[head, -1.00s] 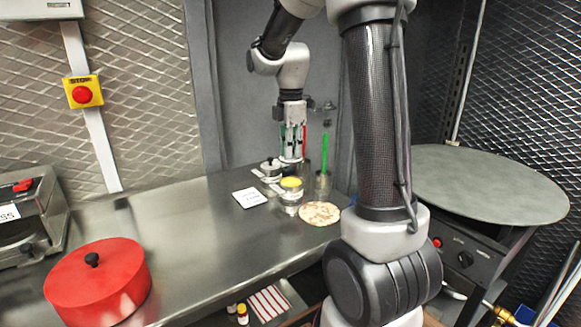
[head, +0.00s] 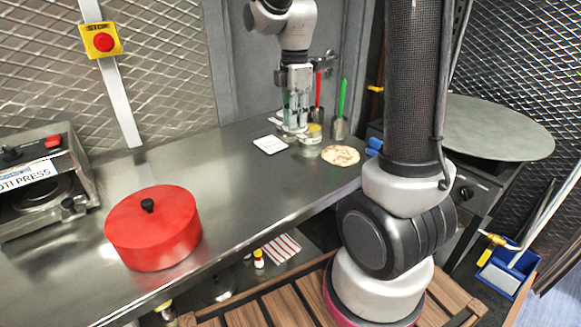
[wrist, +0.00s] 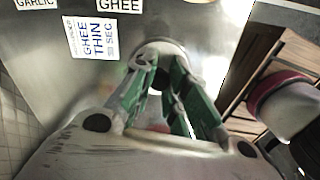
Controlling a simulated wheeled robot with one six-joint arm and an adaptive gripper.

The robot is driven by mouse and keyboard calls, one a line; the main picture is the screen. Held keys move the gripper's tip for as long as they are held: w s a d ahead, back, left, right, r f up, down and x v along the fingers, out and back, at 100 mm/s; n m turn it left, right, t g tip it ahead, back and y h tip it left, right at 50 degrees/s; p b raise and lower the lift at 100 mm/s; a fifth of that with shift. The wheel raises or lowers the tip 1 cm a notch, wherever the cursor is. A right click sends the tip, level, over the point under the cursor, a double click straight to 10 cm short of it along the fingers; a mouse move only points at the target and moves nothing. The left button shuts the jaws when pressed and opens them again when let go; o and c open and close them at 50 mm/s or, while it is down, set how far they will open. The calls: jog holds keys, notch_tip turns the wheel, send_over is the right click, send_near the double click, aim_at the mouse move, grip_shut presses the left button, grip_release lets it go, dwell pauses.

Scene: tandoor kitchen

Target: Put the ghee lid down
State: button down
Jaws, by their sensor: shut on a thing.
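My gripper (head: 294,124) is low over the far end of the steel counter, left of the glass ghee jar (head: 310,144). The green fingers (wrist: 166,90) are closed on the ghee lid, a small silvery disc (wrist: 172,46) partly hidden by them in the wrist view. In the head view the lid shows only as a pale rim (head: 291,131) under the fingertips. I cannot tell whether it touches the counter. The ghee jar stands uncovered, with yellow showing at its top.
A white card (head: 270,145) lies left of the gripper; its text shows in the wrist view (wrist: 91,38). A flatbread (head: 341,156) lies right of the jar. Canisters with red (head: 318,90) and green (head: 342,98) handles stand behind. A red pot (head: 153,235) is front left; the counter between is clear.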

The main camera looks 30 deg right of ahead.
aim_at(294, 163)
jog(key=shift+s+f, duration=0.15)
jog(key=shift+f, duration=0.25)
notch_tip(294, 163, down, 10)
jog(key=shift+r, duration=0.2)
jog(key=shift+f, duration=0.1)
jog(key=c, duration=1.4)
grip_release()
